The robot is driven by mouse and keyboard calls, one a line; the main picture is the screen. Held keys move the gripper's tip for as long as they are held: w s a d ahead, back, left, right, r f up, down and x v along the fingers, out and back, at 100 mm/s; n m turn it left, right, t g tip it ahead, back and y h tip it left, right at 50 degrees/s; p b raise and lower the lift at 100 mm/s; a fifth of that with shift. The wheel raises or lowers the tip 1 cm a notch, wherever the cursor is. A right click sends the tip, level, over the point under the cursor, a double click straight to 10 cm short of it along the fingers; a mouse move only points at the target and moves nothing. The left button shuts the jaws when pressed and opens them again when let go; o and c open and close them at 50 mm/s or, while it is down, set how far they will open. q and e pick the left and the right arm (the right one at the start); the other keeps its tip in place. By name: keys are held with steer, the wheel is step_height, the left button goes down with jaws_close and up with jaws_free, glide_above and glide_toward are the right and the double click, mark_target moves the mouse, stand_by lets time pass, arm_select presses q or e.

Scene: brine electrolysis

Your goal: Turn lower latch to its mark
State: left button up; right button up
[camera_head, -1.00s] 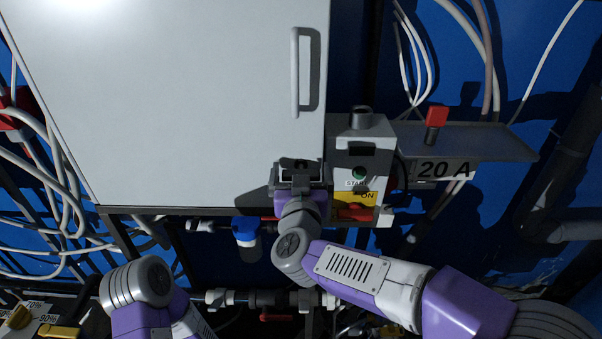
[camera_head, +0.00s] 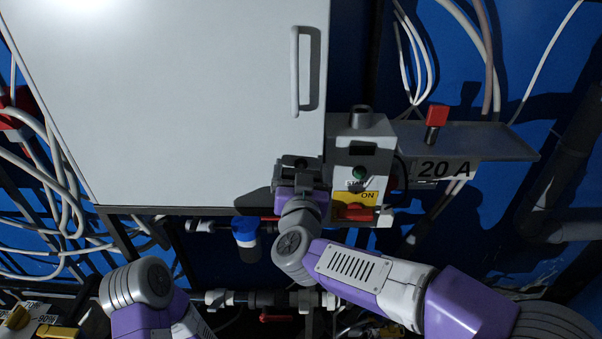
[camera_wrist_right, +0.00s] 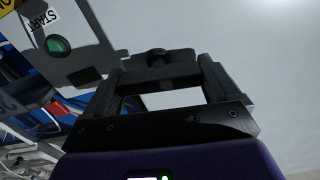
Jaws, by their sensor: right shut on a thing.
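The lower latch (camera_head: 301,161) is a small dark fitting at the lower right corner of the pale cabinet door (camera_head: 190,100). My right gripper (camera_head: 300,177) is at it from below, its jaws shut on the latch. In the right wrist view the dark latch (camera_wrist_right: 158,60) shows between and just beyond the two fingers of the right gripper (camera_wrist_right: 160,80). The latch's mark cannot be made out, and the fingers hide part of the latch. Only a link of my left arm shows at the lower left; its gripper is out of view.
Right beside the latch stands a grey switch box with a green START button (camera_head: 359,173) and a red switch on a yellow ON plate (camera_head: 353,211). A shelf (camera_head: 480,140) labelled 20 A is further right. Pipes and a blue-capped filter (camera_head: 246,232) lie below the cabinet.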

steer(key=m+b, duration=0.1)
steer(key=m, duration=0.3)
steer(key=shift+d+f+b, duration=0.1)
steer(key=shift+d+b, duration=0.05)
steer(key=shift+b, duration=0.15)
steer(key=m+b, duration=0.1)
steer(key=m, duration=0.3)
steer(key=shift+f+b, duration=0.1)
steer(key=shift+b, duration=0.3)
steer(key=m+b, duration=0.3)
steer(key=m, duration=0.2)
steer(key=shift+d+f, duration=0.1)
steer(key=shift+f, duration=0.05)
steer(key=shift+m+b, duration=0.8)
steer(key=shift+m, duration=0.9)
steer(key=o, duration=0.8)
steer(key=shift+s, duration=0.1)
